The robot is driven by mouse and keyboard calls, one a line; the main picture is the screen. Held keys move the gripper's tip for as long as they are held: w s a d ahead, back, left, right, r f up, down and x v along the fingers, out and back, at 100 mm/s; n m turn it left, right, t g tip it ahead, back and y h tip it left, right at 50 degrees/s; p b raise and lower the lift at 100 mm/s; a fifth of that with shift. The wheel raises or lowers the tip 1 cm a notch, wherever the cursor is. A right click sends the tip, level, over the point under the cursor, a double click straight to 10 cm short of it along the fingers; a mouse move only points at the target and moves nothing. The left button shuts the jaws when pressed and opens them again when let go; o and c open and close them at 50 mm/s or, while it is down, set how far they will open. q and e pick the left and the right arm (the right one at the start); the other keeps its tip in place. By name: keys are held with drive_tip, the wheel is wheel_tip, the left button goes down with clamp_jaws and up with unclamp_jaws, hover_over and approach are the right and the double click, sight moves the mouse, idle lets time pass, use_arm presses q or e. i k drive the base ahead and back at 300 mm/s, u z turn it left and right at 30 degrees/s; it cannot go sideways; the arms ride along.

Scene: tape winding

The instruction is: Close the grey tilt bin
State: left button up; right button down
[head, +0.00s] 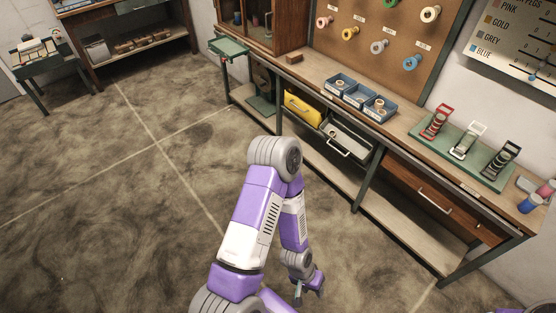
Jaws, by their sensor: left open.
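The grey tilt bin (335,140) hangs under the workbench, to the right of the yellow bin. Its front leans outward and its top is open, with a pale bar handle on the front. My left gripper (309,295) is low at the bottom middle of the head view, fingers pointing down and apart, with nothing seen between them. It is well below the grey bin in the picture and apart from it. My right gripper is not in view.
The yellow bin (303,108) is left of the grey one. A wooden drawer (435,190) is to the right. Blue trays (338,83) and a green board (459,148) with tape holders sit on the bench. Open floor (120,190) lies left of my arm.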

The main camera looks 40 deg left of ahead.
sight(360, 145)
drive_tip(key=u, duration=0.4)
drive_tip(key=k, duration=0.5)
drive_tip(key=u, duration=0.25)
drive_tip(key=i, duration=2.7)
drive_tip(key=u, duration=0.2)
